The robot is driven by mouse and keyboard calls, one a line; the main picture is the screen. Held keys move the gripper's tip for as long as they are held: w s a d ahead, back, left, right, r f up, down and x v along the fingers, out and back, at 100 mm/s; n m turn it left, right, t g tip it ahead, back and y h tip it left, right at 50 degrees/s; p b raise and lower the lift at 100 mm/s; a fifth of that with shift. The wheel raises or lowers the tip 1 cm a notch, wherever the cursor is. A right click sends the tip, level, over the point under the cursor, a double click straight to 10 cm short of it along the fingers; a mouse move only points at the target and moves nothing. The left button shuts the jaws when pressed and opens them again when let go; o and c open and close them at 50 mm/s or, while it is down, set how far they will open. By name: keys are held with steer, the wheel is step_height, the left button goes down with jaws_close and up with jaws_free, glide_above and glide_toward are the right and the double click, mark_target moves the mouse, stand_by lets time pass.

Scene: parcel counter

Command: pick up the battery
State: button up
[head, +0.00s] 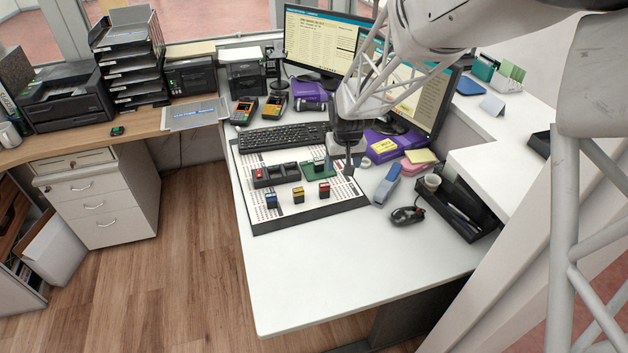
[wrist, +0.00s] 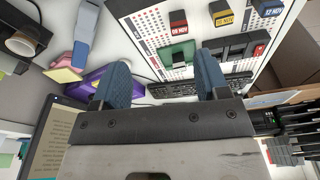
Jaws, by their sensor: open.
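Small dark blocks with coloured, labelled ends stand on a white perforated board (head: 280,222): a blue one (head: 271,200), a yellow one (head: 298,194) and a red one (head: 324,190). They look like batteries; I cannot tell which is meant. In the wrist view the red block (wrist: 179,23), yellow block (wrist: 225,18) and green holder (wrist: 178,54) lie beyond the fingers. My gripper (head: 349,163) is open and empty above the board's right side; it also shows in the wrist view (wrist: 160,82).
A keyboard (head: 282,137) lies behind the board. Monitors (head: 318,42) are at the back. The front desk (head: 340,270) is clear.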

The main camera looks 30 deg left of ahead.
steer(key=n, duration=0.2)
glide_above(298, 189)
steer(key=f, duration=1)
steer(key=shift+s+d+f, duration=0.35)
steer(key=shift+d, duration=0.05)
steer(key=shift+w+a+f, duration=0.15)
steer(key=shift+f, duration=1.1)
steer(key=shift+w+a+f, duration=0.15)
steer(key=shift+f, duration=1.15)
steer(key=shift+w+a+f, duration=0.1)
steer(key=shift+a+f, duration=0.05)
steer(key=shift+f, duration=1.15)
steer(key=c, duration=1)
steer(key=shift+c, duration=0.2)
